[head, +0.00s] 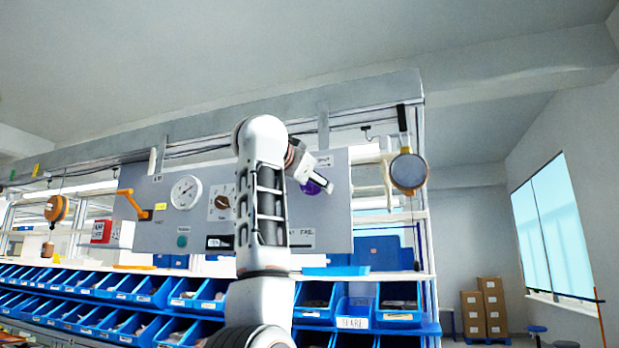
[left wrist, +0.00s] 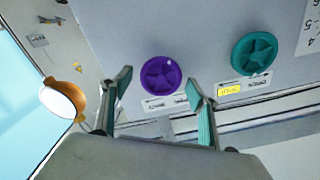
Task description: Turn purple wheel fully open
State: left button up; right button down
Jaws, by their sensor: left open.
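The purple wheel (head: 310,188) is on the right part of the grey panel (head: 335,215), partly hidden by my left gripper (head: 317,175). In the left wrist view the purple wheel (left wrist: 160,76) shows whole, round with a star-shaped grip, above a white label. My left gripper's two fingers (left wrist: 159,79) are apart, one on each side of the wheel in the picture. No grip on the wheel is seen, and the depth gap between fingertips and wheel is hard to tell. My right gripper is in neither view.
A teal wheel (left wrist: 254,54) with a yellow label sits right of the purple one in the wrist view. The panel also carries a gauge (head: 186,192), a dial (head: 222,202) and an orange lever (head: 133,204). Blue bins (head: 316,301) line the shelves below. A round hanging tool (head: 409,172) is at right.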

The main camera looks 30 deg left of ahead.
pick_arm(q)
jog(key=c, duration=1.1)
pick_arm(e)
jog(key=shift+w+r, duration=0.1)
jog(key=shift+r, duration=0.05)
pick_arm(q)
jog(key=n+b, duration=0.1)
jog(key=n, duration=0.6)
jog(key=shift+s+a, duration=0.1)
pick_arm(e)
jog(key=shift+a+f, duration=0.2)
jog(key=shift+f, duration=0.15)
pick_arm(q)
jog(key=shift+r+n, duration=0.1)
jog(key=shift+n, duration=0.4)
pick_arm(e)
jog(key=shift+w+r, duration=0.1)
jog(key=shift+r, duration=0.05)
